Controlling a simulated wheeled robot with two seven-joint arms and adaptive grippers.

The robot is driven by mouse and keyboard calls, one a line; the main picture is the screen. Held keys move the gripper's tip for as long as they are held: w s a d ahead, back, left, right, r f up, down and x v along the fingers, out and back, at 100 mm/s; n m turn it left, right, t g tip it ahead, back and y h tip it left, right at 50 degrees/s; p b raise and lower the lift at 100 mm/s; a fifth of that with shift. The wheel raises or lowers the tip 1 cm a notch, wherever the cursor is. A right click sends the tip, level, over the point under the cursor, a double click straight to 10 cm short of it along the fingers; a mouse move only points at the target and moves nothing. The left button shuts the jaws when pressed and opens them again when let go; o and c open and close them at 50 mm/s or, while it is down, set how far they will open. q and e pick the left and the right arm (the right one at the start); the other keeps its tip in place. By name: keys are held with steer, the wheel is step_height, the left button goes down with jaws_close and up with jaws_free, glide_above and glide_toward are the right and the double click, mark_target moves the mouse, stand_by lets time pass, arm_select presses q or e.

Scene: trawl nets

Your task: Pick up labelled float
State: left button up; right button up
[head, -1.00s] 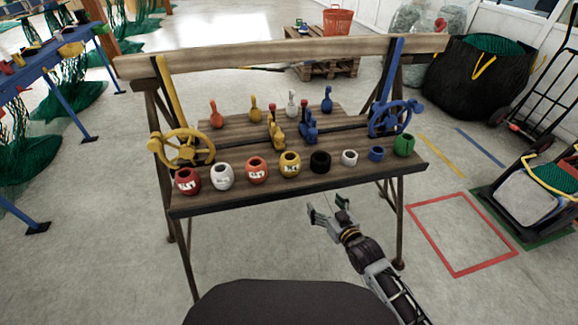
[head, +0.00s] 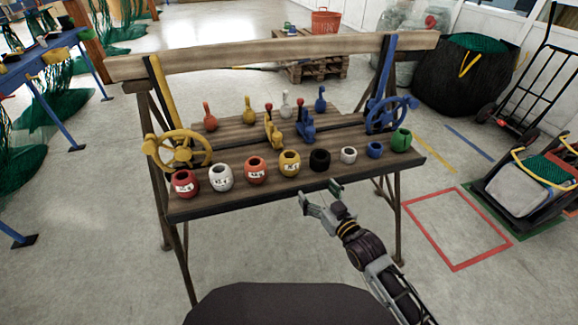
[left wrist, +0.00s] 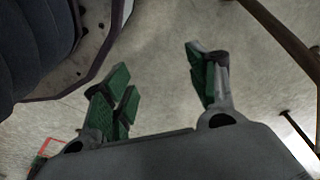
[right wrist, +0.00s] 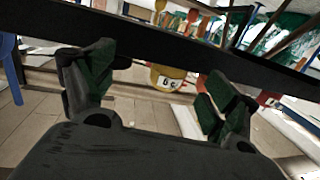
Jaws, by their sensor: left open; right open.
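Labelled floats stand in the front row on the wooden table (head: 230,203): a red one (head: 184,184), a white one (head: 221,178), an orange-red one (head: 256,171) and a yellow one (head: 289,163). My right gripper (head: 319,192) is open and empty, just in front of the table's front edge, below the yellow and black floats. The right wrist view shows a yellow float (right wrist: 168,80) with a white label between the open fingers, some way beyond them. My left gripper (left wrist: 157,62) is open and empty over the floor; it is out of the head view.
Unlabelled black (head: 320,160), small white (head: 348,155), blue (head: 375,150) and green (head: 401,140) pots continue the row to the right. A yellow handwheel (head: 180,153) and a blue one (head: 391,114) flank the table. Coloured levers stand behind the row.

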arm_select(q)
steer(key=shift+w+a+r+b, duration=0.2)
steer(key=shift+w+r+b, duration=0.15)
steer(key=shift+w+b, duration=0.15)
arm_select(e)
steer(key=shift+t+y, duration=0.3)
steer(key=shift+y, duration=0.2)
steer(key=r, duration=0.1)
steer(key=s+a+r, duration=0.1)
steer(key=r, duration=0.2)
steer(key=shift+s+a, duration=0.15)
steer(key=shift+a, duration=0.25)
